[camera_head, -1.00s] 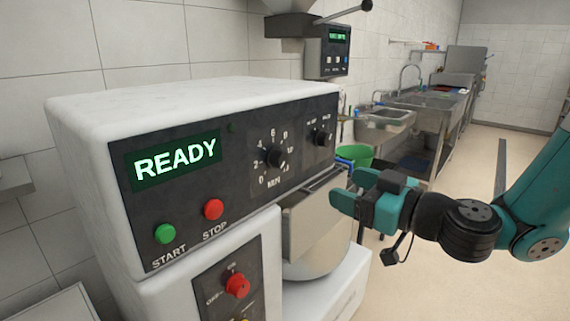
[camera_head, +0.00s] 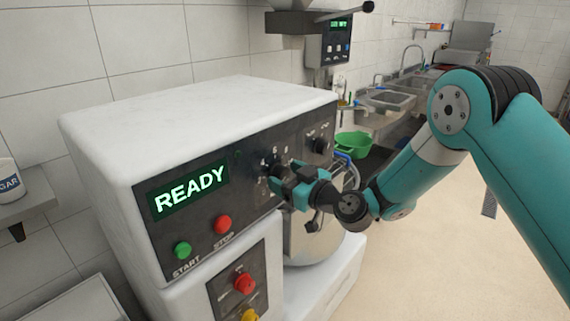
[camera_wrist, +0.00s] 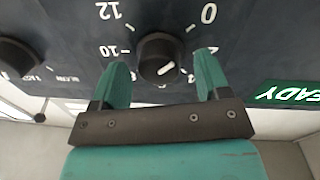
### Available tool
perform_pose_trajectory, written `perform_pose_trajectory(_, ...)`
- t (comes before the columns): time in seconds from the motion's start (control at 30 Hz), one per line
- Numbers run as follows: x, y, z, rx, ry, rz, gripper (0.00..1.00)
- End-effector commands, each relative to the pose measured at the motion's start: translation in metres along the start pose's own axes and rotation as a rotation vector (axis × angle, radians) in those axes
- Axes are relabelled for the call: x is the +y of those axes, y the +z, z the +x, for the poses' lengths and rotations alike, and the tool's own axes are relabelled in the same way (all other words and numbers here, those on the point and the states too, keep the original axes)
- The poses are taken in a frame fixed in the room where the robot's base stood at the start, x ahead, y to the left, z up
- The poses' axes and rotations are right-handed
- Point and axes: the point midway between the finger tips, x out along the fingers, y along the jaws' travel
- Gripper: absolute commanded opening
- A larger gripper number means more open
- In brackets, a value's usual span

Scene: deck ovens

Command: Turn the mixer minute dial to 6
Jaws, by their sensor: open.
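The minute dial (camera_wrist: 152,55) is a black round knob with a white pointer mark, seen upside down in the wrist view. The mark points to the lower right there; the number beyond it is hidden. The labels 0, 2, 10 and 12 show around the knob. My gripper (camera_wrist: 163,72) is open, with one teal finger on each side of the dial's lower part in the picture. I cannot tell whether the fingers touch it. In the head view my gripper (camera_head: 280,181) is at the mixer panel (camera_head: 206,214) and partly covers the dial.
A second black knob (camera_wrist: 18,57) with a SLOW label is beside the dial. The panel has a READY display (camera_head: 188,191), a green START button (camera_head: 182,250) and a red STOP button (camera_head: 223,224). The steel bowl (camera_head: 308,250) is below. Open floor lies to the right.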

Motion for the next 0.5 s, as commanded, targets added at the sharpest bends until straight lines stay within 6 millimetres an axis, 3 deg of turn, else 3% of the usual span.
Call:
perform_pose_trajectory(0.37, -0.0001, 0.0005, 0.0075, 0.0, 0.0, 0.0, 0.69)
perform_pose_trajectory(0.5, 0.0, 0.0003, 0.0073, 0.0, 0.0, 0.0, 0.42)
